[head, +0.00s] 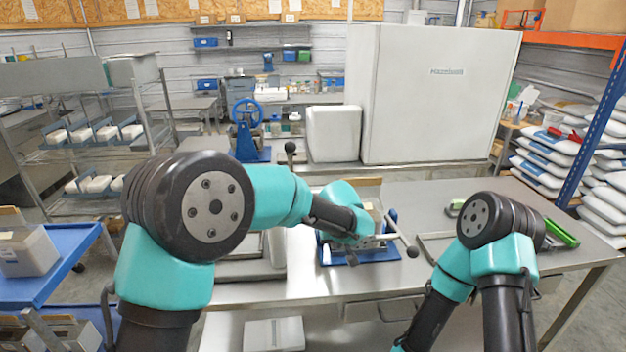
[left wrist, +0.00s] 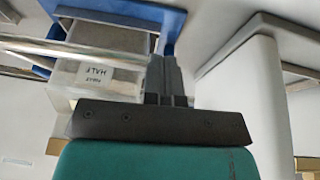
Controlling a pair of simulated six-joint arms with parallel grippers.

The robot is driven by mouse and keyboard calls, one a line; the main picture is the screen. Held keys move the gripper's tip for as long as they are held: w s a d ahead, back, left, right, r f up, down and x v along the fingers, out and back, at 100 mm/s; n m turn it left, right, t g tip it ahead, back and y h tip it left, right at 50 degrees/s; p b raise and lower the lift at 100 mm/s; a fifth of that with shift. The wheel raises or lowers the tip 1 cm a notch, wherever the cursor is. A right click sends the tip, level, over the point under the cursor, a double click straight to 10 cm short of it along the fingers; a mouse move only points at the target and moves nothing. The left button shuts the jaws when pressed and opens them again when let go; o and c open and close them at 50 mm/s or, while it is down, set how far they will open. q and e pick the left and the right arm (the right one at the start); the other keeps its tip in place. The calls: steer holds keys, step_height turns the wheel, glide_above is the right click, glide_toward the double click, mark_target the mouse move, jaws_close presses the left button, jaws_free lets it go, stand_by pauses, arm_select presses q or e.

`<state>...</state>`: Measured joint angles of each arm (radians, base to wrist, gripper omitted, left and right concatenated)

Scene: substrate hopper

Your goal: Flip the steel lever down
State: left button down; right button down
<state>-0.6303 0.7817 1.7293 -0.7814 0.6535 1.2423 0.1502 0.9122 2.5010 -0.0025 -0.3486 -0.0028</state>
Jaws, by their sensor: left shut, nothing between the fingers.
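A steel lever (head: 400,236) with a dark ball at its end sticks out to the right of a blue-based device (head: 372,253) on the steel table. Another dark ball on a rod (head: 290,148) stands up to the left, partly behind my left arm. My left gripper (left wrist: 166,62) is shut and empty at the device. In the left wrist view its fingers point up the picture, beside a clear box with an upside-down label reading HALF (left wrist: 98,74) and a steel bar (left wrist: 65,50). Contact with the lever cannot be told. My right gripper is out of view.
A big white cabinet (head: 440,100) stands behind the table. A grey tray (head: 250,268) lies left of the device, and a bright green object (head: 561,233) is at the right. Bare steel tabletop (head: 440,190) shows behind the device.

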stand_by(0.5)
arm_select(q)
steer(key=s+r, duration=0.8)
steer(key=s, duration=0.2)
steer(key=shift+a+r, duration=0.15)
steer(key=shift+a, duration=0.25)
steer(key=shift+w, duration=0.1)
steer(key=s+a+f+g+h, duration=0.1)
steer(key=a+f, duration=0.4)
steer(key=f, duration=0.3)
steer(key=a+f+g+h, duration=0.1)
steer(key=a+f, duration=0.4)
steer(key=f, duration=0.3)
steer(key=s+a+f+g, duration=0.1)
steer(key=a+f+g, duration=0.1)
steer(key=a+f, duration=0.45)
steer(key=s+a+f+n+h, duration=0.1)
steer(key=s+a+f, duration=1.4)
steer(key=s+f, duration=0.1)
steer(key=shift+s+a+f+t, duration=0.15)
steer(key=shift+s+f+t, duration=0.15)
steer(key=shift+f, duration=0.6)
